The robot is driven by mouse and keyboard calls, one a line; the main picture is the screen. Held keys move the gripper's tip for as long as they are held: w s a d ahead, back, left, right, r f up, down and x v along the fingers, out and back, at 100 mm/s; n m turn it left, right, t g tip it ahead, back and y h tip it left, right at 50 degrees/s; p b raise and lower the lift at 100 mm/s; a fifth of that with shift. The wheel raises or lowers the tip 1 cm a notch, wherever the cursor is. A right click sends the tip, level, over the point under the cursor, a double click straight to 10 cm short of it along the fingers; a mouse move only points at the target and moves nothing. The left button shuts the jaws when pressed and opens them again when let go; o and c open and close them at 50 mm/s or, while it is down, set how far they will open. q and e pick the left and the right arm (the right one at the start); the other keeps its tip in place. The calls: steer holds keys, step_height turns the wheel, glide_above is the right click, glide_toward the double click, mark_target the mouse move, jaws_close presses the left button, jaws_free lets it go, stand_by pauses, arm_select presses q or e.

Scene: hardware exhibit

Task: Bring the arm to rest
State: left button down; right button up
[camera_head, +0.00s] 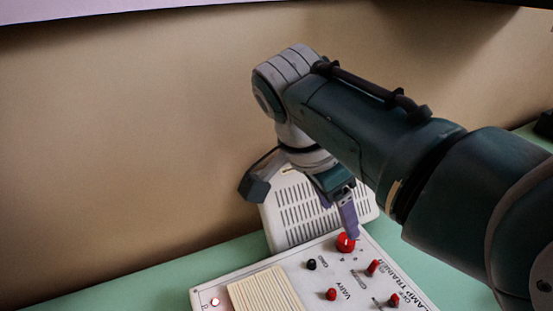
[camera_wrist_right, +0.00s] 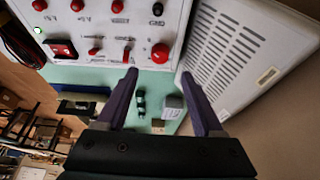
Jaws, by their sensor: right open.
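My right arm reaches in from the right in the head view, bent at the elbow with its gripper (camera_head: 343,212) pointing down. One purple finger shows just above a red round knob (camera_head: 346,243) on a white trainer panel (camera_head: 250,270); touching or apart is unclear there. In the right wrist view the gripper (camera_wrist_right: 165,82) is open, its two purple fingers well apart with nothing between them. The red knob (camera_wrist_right: 160,53) appears ahead of the fingertips on the panel (camera_wrist_right: 125,40). My left gripper is not in view.
A white vented box (camera_head: 280,212) stands behind the panel, close to the gripper; it also shows in the wrist view (camera_wrist_right: 240,50). The panel carries several switches and terminals. The green table (camera_head: 120,288) is bare at front left. A plain wall (camera_head: 120,130) rises behind.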

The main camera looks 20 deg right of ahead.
steer(key=shift+v, duration=1.2)
steer(key=s+d+f+n+t+y+p, duration=0.2)
steer(key=s+n+p, duration=0.1)
steer(key=s+n, duration=0.75)
steer(key=s+a+r+n+t+y+p, duration=0.1)
steer(key=s+a+r+n+y+p, duration=0.15)
steer(key=s+r+n, duration=0.65)
step_height(320, 180, up, 36)
steer(key=s+p, duration=0.1)
steer(key=p, duration=3.6)
steer(key=shift+s+a, duration=0.15)
steer(key=shift+a, duration=0.3)
steer(key=shift+r, duration=0.1)
